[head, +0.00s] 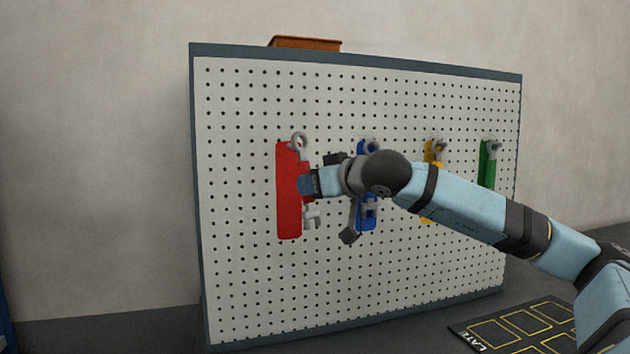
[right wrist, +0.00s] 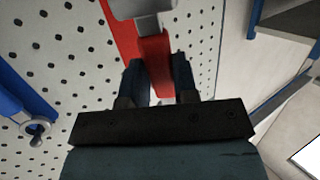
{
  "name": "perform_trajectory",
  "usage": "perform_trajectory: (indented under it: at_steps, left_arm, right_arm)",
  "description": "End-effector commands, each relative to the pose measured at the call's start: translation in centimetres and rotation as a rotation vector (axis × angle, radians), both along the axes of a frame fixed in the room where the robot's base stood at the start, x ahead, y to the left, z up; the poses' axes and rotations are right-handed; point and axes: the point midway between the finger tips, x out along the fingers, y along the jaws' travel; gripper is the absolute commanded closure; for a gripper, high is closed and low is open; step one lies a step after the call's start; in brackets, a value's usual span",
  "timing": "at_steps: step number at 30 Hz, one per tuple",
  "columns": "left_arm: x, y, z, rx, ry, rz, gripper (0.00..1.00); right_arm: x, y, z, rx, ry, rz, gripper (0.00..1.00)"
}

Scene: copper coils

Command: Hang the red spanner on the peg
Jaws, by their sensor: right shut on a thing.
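The red spanner, with a grey ring end (head: 298,141) at the top and a grey jaw end (head: 311,218) at the bottom, is upright in front of a red panel (head: 288,205) on the pegboard. My right gripper (head: 306,184) is shut on its handle, coming from the right. In the right wrist view, red shows between the two fingers (right wrist: 160,83) and a grey end of the spanner (right wrist: 148,12) is above them. No peg is clear at the red panel, so I cannot tell whether the ring is around one. My left gripper is not in view.
The pegboard (head: 240,270) also bears blue (head: 367,222), yellow (head: 428,157) and green (head: 486,170) panels with spanners, partly behind my right arm. A dark mat with yellow outlines (head: 487,329) lies at lower right. An orange-brown box (head: 305,43) shows above the board.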

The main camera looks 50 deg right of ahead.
Motion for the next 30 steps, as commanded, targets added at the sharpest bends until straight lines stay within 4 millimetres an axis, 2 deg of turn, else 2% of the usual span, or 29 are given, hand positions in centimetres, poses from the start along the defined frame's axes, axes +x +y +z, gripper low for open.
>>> perform_trajectory:
  at_steps: [30]
  left_arm:
    - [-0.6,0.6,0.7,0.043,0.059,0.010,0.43]
  right_arm:
    - [5.4,-3.0,-0.2,0.002,-0.002,-0.001,1.00]
